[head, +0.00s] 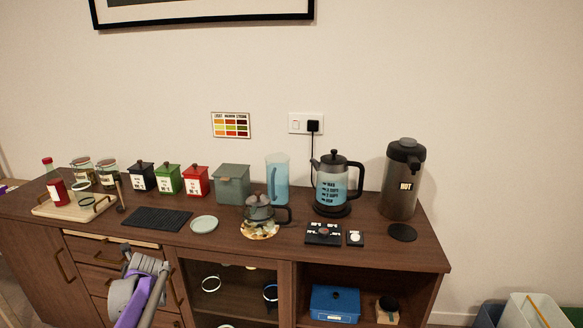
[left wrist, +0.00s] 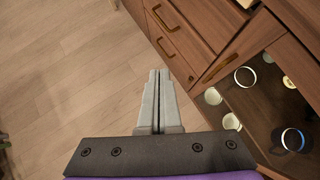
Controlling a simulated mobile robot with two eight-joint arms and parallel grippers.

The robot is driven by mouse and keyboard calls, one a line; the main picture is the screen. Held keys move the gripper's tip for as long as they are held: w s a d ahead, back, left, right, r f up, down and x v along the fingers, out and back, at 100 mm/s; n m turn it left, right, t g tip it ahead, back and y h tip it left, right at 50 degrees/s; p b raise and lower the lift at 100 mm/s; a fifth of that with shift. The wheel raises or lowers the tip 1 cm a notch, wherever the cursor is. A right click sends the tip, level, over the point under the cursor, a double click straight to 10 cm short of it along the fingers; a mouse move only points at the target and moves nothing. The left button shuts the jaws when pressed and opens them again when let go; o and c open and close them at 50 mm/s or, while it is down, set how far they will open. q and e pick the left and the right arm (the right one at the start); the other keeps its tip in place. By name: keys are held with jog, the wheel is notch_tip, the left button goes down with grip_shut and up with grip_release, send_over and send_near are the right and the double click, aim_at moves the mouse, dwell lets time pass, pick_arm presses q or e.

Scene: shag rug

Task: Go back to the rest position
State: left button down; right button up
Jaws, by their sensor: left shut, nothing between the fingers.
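My left gripper (head: 127,256) hangs in front of the sideboard's drawers, below the counter edge, in the head view. In the left wrist view its two fingers (left wrist: 159,74) are pressed together with nothing between them, over the wood floor beside the drawer fronts. It touches no object that I can see. My right gripper is in neither view.
The dark wood sideboard (head: 375,250) carries a glass teapot (head: 260,207), a kettle (head: 335,185), a flask (head: 402,180), a blue pitcher (head: 277,180) and several canisters. An open shelf holds a blue box (head: 335,303). The floor (left wrist: 70,80) beside the drawers is clear.

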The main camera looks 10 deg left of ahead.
pick_arm(q)
jog(key=s+d+r+n+t+h+p, duration=0.1)
jog(key=s+d+r+n+h+p, duration=0.25)
jog(key=d, duration=0.75)
jog(key=s+d+r+n+p, duration=0.25)
jog(key=d+r+n, duration=0.3)
jog(key=d, duration=0.45)
jog(key=s+d+n+h+p, duration=0.4)
jog(key=s+d+n, duration=0.9)
jog(key=s+d, duration=0.5)
jog(key=d+p, duration=0.1)
jog(key=d, duration=0.2)
jog(key=shift+s+n+t+h+p, duration=0.25)
jog(key=shift+n+t+h+p, duration=0.05)
jog(key=shift+n+h+p, duration=0.1)
